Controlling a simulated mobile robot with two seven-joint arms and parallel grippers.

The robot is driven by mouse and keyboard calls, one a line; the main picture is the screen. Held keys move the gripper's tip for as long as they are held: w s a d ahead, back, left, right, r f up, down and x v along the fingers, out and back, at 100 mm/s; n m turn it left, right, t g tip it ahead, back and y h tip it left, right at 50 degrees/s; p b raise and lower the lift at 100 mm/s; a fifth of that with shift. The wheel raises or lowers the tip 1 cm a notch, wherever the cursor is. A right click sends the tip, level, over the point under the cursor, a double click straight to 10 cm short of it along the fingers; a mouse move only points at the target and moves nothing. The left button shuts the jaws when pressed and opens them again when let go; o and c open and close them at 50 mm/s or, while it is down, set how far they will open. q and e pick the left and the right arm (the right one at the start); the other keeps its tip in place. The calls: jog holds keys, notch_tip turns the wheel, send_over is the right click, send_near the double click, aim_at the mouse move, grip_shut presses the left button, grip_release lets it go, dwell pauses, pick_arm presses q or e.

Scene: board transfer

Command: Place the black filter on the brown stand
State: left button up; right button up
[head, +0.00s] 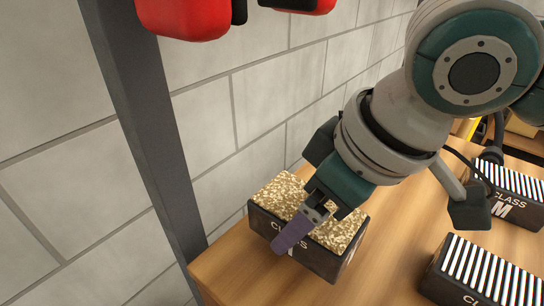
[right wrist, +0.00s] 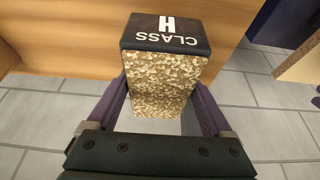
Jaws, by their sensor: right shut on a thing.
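The black filter (head: 342,259) is a box with a grainy gold face on top and white "CLASS" lettering on its side. It is at the left end of the wooden surface in the head view. In the right wrist view the filter (right wrist: 147,33) shows "CLASS H". My right gripper (head: 300,226) is shut on it, with purple fingers on two opposite sides, also seen in the right wrist view (right wrist: 162,92). I cannot tell whether the filter touches the wood. My left gripper is not in view. No separate brown stand can be made out with certainty.
The brown wooden surface (head: 385,240) carries two black boxes with striped tops, one marked "M" (head: 508,194), the other nearer (head: 484,274). A grey post (head: 150,120) and a block wall (head: 265,85) border the left. Red objects (head: 187,17) hang above.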

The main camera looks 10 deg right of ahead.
notch_tip(320, 180, down, 3)
jog(key=shift+f+b, duration=0.15)
jog(key=shift+b, duration=0.2)
jog(key=o, duration=1.2)
jog(key=shift+o, duration=0.2)
jog(key=p+v, duration=0.3)
jog(key=v, duration=0.8)
jog(key=shift+s+d+r, duration=0.1)
jog(key=shift+s+r, duration=0.1)
jog(key=shift+r, duration=0.35)
